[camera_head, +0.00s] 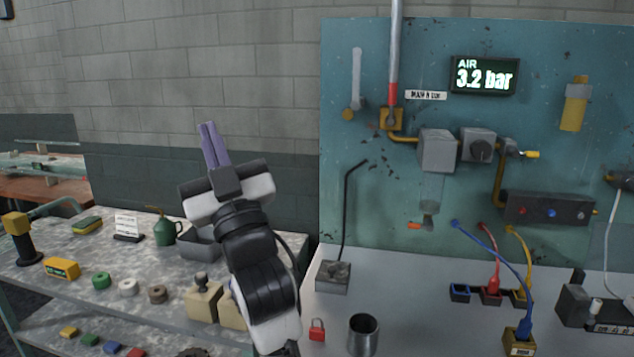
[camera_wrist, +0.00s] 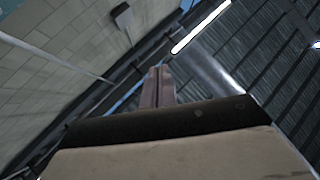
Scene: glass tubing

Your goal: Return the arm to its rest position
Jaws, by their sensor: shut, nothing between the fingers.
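My gripper (camera_head: 208,134) is raised in the middle left of the head view, with its purple fingers pointing up and slightly left. The fingers lie together, shut, with nothing between them. My arm (camera_head: 258,265) rises from the bottom of the picture, in front of the left bench. In the wrist view my gripper (camera_wrist: 158,72) also shows shut and empty, pointing toward the ceiling and the upper wall.
A bench (camera_head: 50,262) at left holds an oil can (camera_head: 164,228), tape rolls and blocks. A teal panel (camera_head: 350,230) with pipes and gauges stands at right, above a pale worktop with a metal cup (camera_head: 363,336) and red padlock (camera_head: 317,330). The air around my gripper is clear.

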